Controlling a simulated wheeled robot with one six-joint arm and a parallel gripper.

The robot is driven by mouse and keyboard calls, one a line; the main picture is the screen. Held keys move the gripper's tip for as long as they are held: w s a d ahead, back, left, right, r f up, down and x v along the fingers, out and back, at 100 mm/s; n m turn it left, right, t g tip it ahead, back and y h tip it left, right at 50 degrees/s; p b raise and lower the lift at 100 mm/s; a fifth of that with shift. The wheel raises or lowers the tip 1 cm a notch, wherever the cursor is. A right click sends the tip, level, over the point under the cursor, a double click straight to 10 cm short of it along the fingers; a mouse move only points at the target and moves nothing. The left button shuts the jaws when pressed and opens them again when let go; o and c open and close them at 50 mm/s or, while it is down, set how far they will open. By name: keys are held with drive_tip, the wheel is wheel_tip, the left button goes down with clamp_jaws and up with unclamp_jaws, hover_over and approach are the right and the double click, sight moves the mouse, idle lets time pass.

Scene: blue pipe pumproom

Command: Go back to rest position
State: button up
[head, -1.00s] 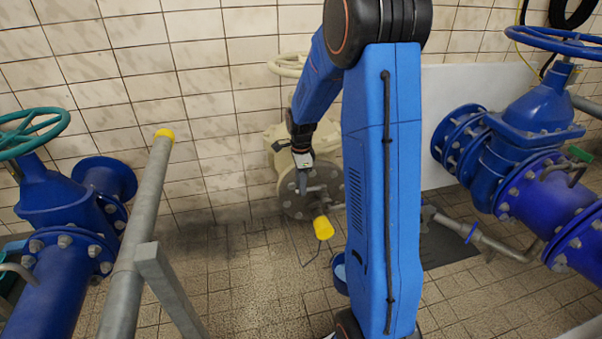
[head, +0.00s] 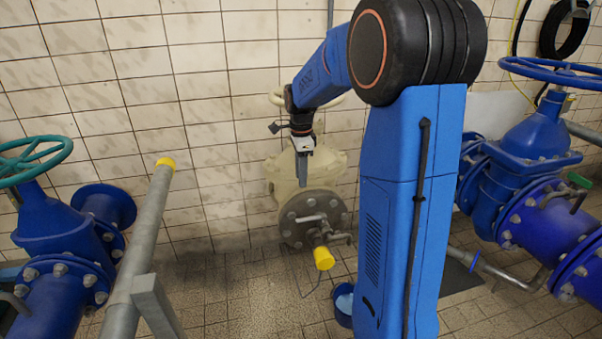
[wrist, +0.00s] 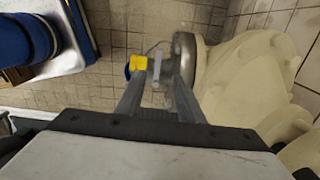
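My gripper (head: 302,172) hangs downward in front of the tiled wall in the head view, in front of the cream valve body (head: 328,160). In the wrist view its two grey fingers (wrist: 159,82) are apart with nothing held between them. Below it is the grey bolted flange (head: 296,222) with a small lever and a yellow-capped pipe end (head: 323,258). The flange (wrist: 185,60) and yellow cap (wrist: 138,63) also show beyond the fingers in the wrist view.
Blue pipes and a valve with a teal handwheel (head: 30,160) stand at left. A grey rail (head: 143,250) rises before them. A large blue valve (head: 535,140) stands at right. A blue bucket (head: 343,304) sits on the floor, partly hidden by my arm. Floor at centre left is clear.

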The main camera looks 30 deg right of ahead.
drive_tip(key=shift+r, duration=0.4)
drive_tip(key=s+a+r+n+t, duration=0.1)
drive_tip(key=s+a+r+n, duration=0.2)
drive_tip(key=s+a+n, duration=0.35)
drive_tip(key=s+a+r+n+t, duration=0.1)
drive_tip(key=s+a+r+n, duration=0.25)
drive_tip(key=s, duration=0.65)
drive_tip(key=s+a+f+n+t, duration=0.1)
drive_tip(key=s+a+n, duration=0.1)
drive_tip(key=s+n, duration=0.3)
drive_tip(key=s+a+f+n+t, duration=0.1)
drive_tip(key=s+a+f+n, duration=0.1)
drive_tip(key=s+n, duration=0.4)
drive_tip(key=s, duration=0.5)
drive_tip(key=shift+f+n+t, duration=0.2)
drive_tip(key=shift+n+t, duration=0.1)
drive_tip(key=shift+t, duration=0.1)
drive_tip(key=shift+a, duration=0.15)
